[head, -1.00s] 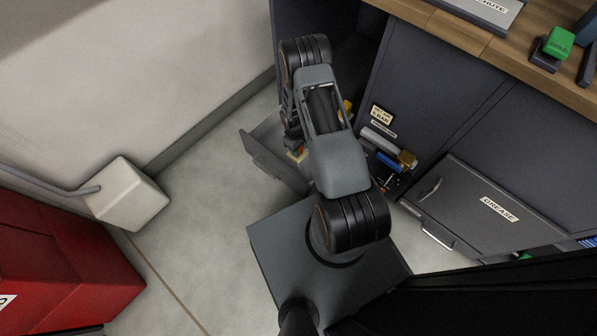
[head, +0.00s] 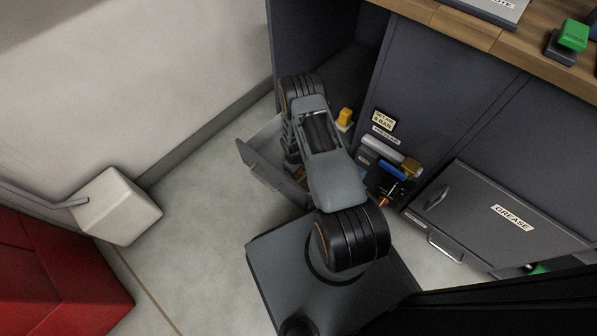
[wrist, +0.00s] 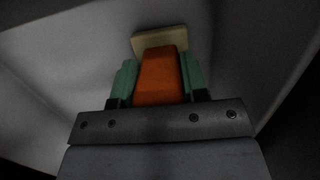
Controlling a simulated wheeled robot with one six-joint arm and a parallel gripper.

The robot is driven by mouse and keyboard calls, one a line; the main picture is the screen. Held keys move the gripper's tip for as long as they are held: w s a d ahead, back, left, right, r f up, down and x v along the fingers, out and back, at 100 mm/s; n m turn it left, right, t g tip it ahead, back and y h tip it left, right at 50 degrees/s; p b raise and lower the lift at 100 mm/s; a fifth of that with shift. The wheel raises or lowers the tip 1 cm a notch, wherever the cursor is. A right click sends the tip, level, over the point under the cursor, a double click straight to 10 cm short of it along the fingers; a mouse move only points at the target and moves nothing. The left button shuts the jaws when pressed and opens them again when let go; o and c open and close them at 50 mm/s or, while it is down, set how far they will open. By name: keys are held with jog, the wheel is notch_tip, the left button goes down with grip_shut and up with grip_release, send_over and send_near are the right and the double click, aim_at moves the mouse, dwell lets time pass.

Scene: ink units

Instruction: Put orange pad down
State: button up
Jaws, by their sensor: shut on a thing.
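The orange pad (wrist: 158,78), an orange block on a cream base (wrist: 159,40), shows in the wrist view. My gripper (wrist: 160,70) has its green fingers on both sides of the orange block and is shut on it. The cream base is at the far end, beyond the fingertips. Grey surfaces lie around and beyond it, and I cannot tell whether the base touches one. In the head view my arm hides most of the gripper and pad, which are by the open grey drawer (head: 268,165).
A yellow block on a pale base (head: 345,118) stands in the dark cabinet, right of my arm. A rack of tools (head: 390,168) is further right, beside a grey GREASE front (head: 480,210). A pale box (head: 118,207) and a red cabinet (head: 60,265) stand left.

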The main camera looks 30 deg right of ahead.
jog(key=o, duration=0.5)
jog(key=shift+f, duration=0.15)
jog(key=o, duration=0.5)
